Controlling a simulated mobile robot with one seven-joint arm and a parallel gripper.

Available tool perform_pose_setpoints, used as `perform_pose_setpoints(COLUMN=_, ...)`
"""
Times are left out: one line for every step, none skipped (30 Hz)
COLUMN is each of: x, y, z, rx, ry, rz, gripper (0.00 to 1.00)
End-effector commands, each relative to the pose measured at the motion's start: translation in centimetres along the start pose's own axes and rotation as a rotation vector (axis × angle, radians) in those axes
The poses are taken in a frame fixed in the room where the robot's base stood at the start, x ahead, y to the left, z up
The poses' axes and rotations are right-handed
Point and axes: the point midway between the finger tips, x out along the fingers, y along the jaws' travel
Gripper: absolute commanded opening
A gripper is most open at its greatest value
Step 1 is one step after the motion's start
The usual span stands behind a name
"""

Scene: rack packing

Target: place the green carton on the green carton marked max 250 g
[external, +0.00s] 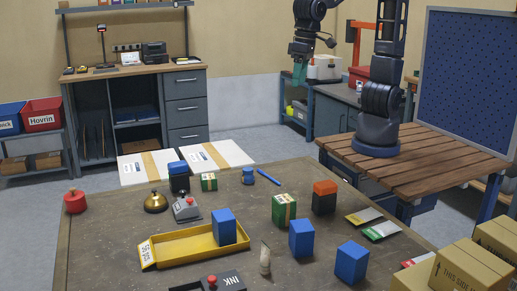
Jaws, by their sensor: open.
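Two green cartons with pale tape stand on the brown work table (110,235). The smaller green carton (209,182) is near the far edge, left of centre. The larger green carton (284,210) is nearer the middle of the table. Their print is too small to read, so I cannot tell which one is marked max 250 g. The two stand apart, with nothing on top of either. My gripper (299,75) is open, high above and behind the table, well away from both cartons. Nothing shows between its fingers.
A yellow tray (185,257) holds a blue box (224,227). An orange-and-black block (324,197) stands close right of the larger carton, with blue boxes (302,239) in front. A bell (155,202) and blue-and-black block (178,177) are left of the smaller carton. Cardboard boxes (465,268) fill the right corner.

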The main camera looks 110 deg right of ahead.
Motion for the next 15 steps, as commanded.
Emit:
perform_pose_setpoints(x=-0.9, y=1.4, z=0.1, rx=-0.034, ry=0.007, rz=-0.020, gripper=0.71)
perform_pose_setpoints(x=-1.3, y=2.2, z=0.2, rx=-0.060, ry=0.010, rz=-0.030, gripper=0.71)
perform_pose_setpoints(x=-1.9, y=3.1, z=0.3, rx=-0.096, ry=0.016, rz=-0.043, gripper=0.71)
perform_pose_setpoints(x=-2.3, y=3.9, z=0.5, rx=-0.122, ry=0.021, rz=-0.053, gripper=0.71)
perform_pose_setpoints(x=-2.7, y=4.6, z=0.6, rx=-0.150, ry=0.027, rz=-0.062, gripper=0.71)
perform_pose_setpoints(x=-3.1, y=5.6, z=0.9, rx=-0.185, ry=0.035, rz=-0.074, gripper=0.71)
perform_pose_setpoints(x=-3.5, y=6.3, z=1.1, rx=-0.212, ry=0.042, rz=-0.082, gripper=0.71)
perform_pose_setpoints(x=-3.8, y=7.0, z=1.3, rx=-0.240, ry=0.050, rz=-0.091, gripper=0.71)
perform_pose_setpoints(x=-4.2, y=7.9, z=1.6, rx=-0.275, ry=0.061, rz=-0.101, gripper=0.71)
perform_pose_setpoints(x=-4.4, y=8.6, z=1.8, rx=-0.303, ry=0.070, rz=-0.107, gripper=0.71)
perform_pose_setpoints(x=-4.7, y=9.3, z=2.1, rx=-0.331, ry=0.080, rz=-0.113, gripper=0.71)
perform_pose_setpoints(x=-5.1, y=10.2, z=2.4, rx=-0.366, ry=0.093, rz=-0.122, gripper=0.71)
perform_pose_setpoints(x=-5.3, y=10.8, z=2.7, rx=-0.393, ry=0.103, rz=-0.127, gripper=0.71)
perform_pose_setpoints(x=-5.5, y=11.5, z=3.0, rx=-0.420, ry=0.114, rz=-0.132, gripper=0.71)
perform_pose_setpoints(x=-5.7, y=12.3, z=3.4, rx=-0.456, ry=0.129, rz=-0.137, gripper=0.71)
